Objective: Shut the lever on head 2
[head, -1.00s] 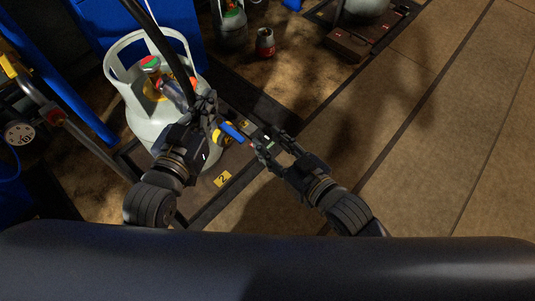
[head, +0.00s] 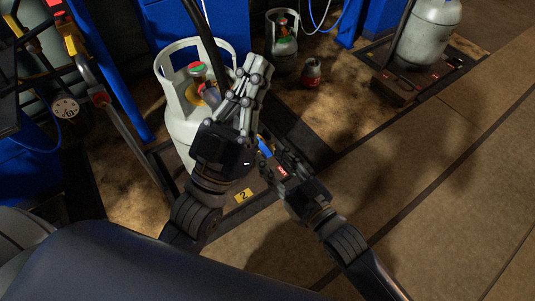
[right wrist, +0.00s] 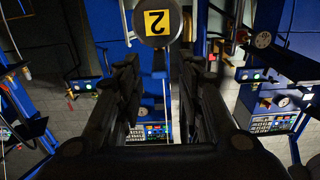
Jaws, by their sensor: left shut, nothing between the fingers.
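A pale grey gas cylinder (head: 181,127) stands on the dark scale, which carries a yellow "2" tag (head: 243,196) in the head view. A filling head (head: 209,94) is on its valve, largely hidden behind my left gripper. A blue grip (head: 265,145), apparently the lever's, shows between my two grippers; its angle cannot be told. My left gripper (head: 255,68) is shut and empty, in front of the cylinder's upper right side. My right gripper (head: 273,153) is open beside the blue grip; contact is unclear. Its spread fingers show in the right wrist view (right wrist: 160,75).
A round plate marked "2" (right wrist: 157,22) is at the top of the right wrist view. A smaller grey cylinder (head: 282,50) and a red item (head: 311,72) stand behind. Another cylinder (head: 430,35) is on a scale at upper right. The floor at right is clear.

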